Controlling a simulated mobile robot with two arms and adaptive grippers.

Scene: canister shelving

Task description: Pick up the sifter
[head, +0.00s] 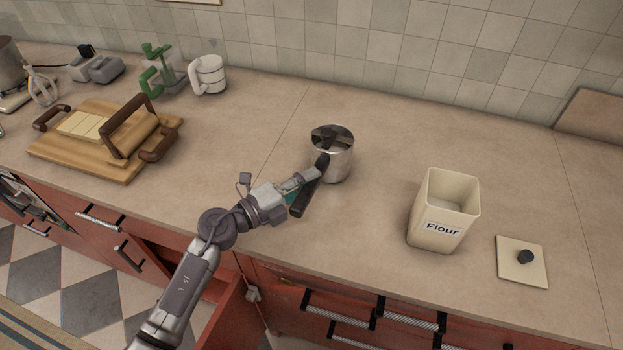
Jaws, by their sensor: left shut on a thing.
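The sifter (342,163) is a shiny metal cup with a dark inside and a black handle on its near left side. It is upright at the middle of the counter; I cannot tell whether its base touches the surface. My left gripper (314,176) reaches in from the lower left and is shut on the sifter's handle. The fingers hide part of the handle. My right gripper is not in view.
A cream flour canister (436,230) stands open to the right, with its knobbed lid (510,269) beside it. A wooden board (75,155) with a rolling pin lies left. A white mug-like item (211,77) stands behind.

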